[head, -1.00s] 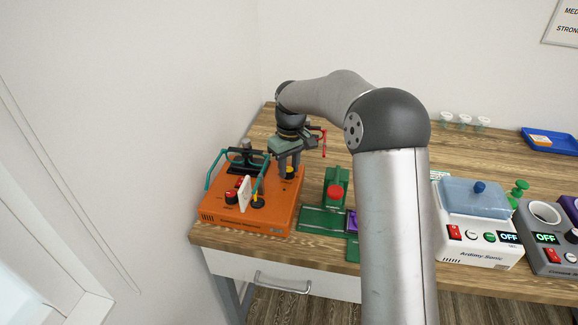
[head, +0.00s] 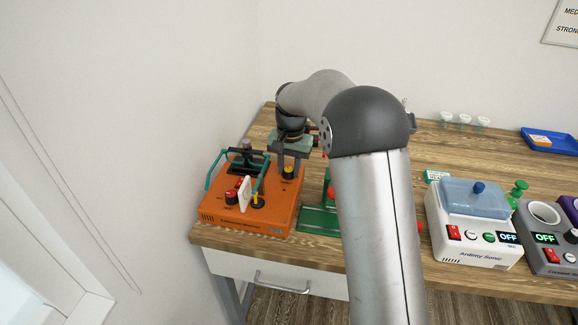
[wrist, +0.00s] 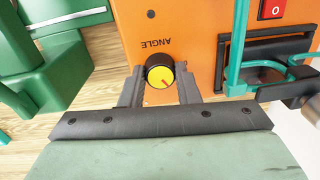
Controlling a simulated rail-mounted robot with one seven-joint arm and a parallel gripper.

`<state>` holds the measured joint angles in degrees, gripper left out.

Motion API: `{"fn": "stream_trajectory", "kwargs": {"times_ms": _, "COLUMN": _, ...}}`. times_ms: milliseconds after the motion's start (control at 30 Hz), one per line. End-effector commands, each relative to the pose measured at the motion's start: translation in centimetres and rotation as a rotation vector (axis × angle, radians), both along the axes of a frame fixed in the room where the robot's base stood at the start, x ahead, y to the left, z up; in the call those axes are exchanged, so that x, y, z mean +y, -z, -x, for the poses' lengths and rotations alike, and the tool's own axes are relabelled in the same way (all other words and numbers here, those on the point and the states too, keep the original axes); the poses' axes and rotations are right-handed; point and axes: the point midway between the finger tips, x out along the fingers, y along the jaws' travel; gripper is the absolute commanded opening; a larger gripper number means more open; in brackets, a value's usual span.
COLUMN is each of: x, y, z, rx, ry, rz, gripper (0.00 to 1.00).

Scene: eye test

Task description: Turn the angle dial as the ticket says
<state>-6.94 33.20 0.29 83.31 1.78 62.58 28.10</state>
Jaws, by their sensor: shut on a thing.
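The angle dial (wrist: 160,76) is a black knob with a yellow top and a red pointer mark, on an orange machine (head: 240,218). In the wrist view the word ANGLE shows upside down above it. The mark points toward the lower right there. In the head view the dial (head: 288,172) is at the machine's back right corner. My gripper (wrist: 160,82) is shut on the dial, one finger on each side. It also shows in the head view (head: 289,168), pointing down over the dial. I cannot make out a ticket's text for the dial.
The machine's teal handle frame (wrist: 238,50) rises close beside my gripper. A green device (wrist: 45,60) stands on the other side. A white Ardimy Sonic box (head: 472,230) and a grey device (head: 548,240) stand at right. Bare table lies behind.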

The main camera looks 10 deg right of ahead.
Motion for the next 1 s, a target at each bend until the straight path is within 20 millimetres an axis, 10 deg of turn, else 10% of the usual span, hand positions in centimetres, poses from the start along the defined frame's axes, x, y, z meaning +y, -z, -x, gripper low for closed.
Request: {"fn": "stream_trajectory", "kwargs": {"times_ms": 1000, "x": 0.09, "y": -0.14, "z": -0.03, "rx": -0.003, "ry": 0.763, "rz": 0.000, "gripper": 0.06}}
